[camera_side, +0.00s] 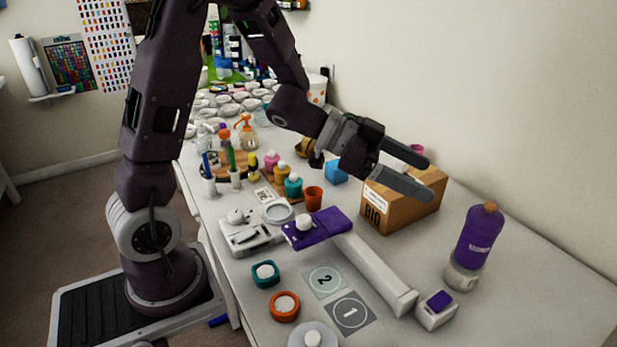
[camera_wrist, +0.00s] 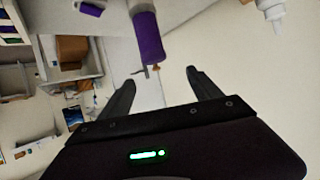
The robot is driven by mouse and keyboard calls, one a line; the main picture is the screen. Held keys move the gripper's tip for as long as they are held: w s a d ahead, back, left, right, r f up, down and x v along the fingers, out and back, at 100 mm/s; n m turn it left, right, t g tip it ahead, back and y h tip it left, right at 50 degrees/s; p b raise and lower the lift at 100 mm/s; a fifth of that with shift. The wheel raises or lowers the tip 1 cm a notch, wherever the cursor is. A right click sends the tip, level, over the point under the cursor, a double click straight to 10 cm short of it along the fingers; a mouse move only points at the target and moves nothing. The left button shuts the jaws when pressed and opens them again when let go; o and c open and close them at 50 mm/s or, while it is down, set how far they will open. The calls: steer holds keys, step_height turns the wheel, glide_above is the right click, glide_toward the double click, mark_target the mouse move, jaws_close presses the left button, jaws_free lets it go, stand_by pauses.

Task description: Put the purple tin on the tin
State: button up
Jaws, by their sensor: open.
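My gripper (camera_side: 417,173) is open and empty, raised above the cardboard box at the right. In the wrist view its two fingers (camera_wrist: 158,84) are apart with nothing between them. A purple cylinder with a cork-like top and pale lower part (camera_side: 480,235) stands upright at the right of the table, apart from the gripper. A purple cylinder also shows in the wrist view (camera_wrist: 149,38), beyond the fingers. Round tin-like pieces, one teal (camera_side: 265,274) and one orange (camera_side: 285,306), sit at the front left. I cannot tell for sure which piece is the purple tin.
The cardboard box (camera_side: 405,207) stands below my gripper. A purple-topped long white piece (camera_side: 375,272) lies across the table. A small white box with a purple top (camera_side: 437,310) is near its end. Numbered grey squares (camera_side: 350,313) lie in front. Bottles and cups crowd the back left.

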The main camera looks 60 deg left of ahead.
steer(key=s+a+r+n+t+y, duration=0.2)
steer(key=s+a+r+n+y, duration=0.35)
steer(key=a+r+y, duration=0.35)
steer(key=s+d+f+n+g, duration=0.1)
steer(key=s+d+f+g, duration=0.1)
steer(key=s, duration=0.8)
steer(key=s+d+f+n+g, duration=0.2)
steer(key=s+f+g, duration=0.1)
steer(key=s, duration=0.8)
steer(key=shift+g, duration=0.7)
